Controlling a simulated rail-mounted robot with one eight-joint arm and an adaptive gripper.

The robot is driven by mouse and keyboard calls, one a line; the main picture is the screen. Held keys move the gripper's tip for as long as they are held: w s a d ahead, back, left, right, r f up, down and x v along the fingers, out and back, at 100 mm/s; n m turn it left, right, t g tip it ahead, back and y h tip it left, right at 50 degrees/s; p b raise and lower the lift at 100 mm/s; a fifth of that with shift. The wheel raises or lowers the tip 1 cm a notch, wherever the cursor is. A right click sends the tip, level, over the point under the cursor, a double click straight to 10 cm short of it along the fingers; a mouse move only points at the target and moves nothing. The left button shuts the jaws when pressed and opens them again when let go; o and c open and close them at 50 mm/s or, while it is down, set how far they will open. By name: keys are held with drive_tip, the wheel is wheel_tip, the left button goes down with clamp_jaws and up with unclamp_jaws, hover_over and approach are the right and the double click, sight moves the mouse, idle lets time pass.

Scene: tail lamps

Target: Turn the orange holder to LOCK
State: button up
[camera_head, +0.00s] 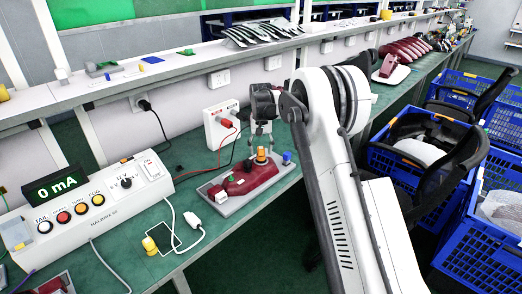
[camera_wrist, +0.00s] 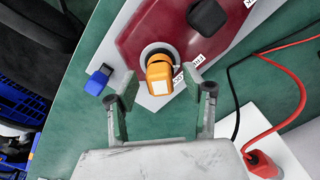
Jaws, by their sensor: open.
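The orange holder (camera_wrist: 165,72) sits in a round grey socket on a dark red tail lamp (camera_wrist: 150,35), with white labels beside it that I cannot read surely. In the head view the orange holder (camera_head: 261,154) stands on the red lamp (camera_head: 250,176), which rests on a grey plate (camera_head: 272,183). My gripper (camera_wrist: 160,92) is open, its two fingers apart on either side of the orange holder's near end. I cannot tell whether they touch it. In the head view my gripper (camera_head: 261,137) points down just above the holder.
A blue knob (camera_wrist: 98,80) stands on the plate's edge, close to my left finger. A black cap (camera_wrist: 207,15) is farther along the lamp. Red and black cables run to a white box (camera_head: 222,124).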

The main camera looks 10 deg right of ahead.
sight(261, 148)
wheel_tip(261, 148, up, 12)
idle(0.5)
drive_tip(key=s+r+t, duration=0.2)
drive_tip(key=s+r, duration=0.6)
drive_tip(key=s, duration=0.4)
drive_tip(key=s+r+t, duration=0.2)
drive_tip(key=s+r, duration=0.5)
drive_tip(key=s, duration=0.5)
drive_tip(key=s+f+t, duration=0.1)
drive_tip(key=s+f, duration=0.3)
drive_tip(key=s, duration=0.9)
drive_tip(key=s+f+n+t, duration=0.1)
drive_tip(key=s+f, duration=0.3)
drive_tip(key=s, duration=0.9)
drive_tip(key=shift+f+t, duration=0.15)
drive_tip(key=shift+t, duration=0.45)
drive_tip(key=shift+o, duration=0.5)
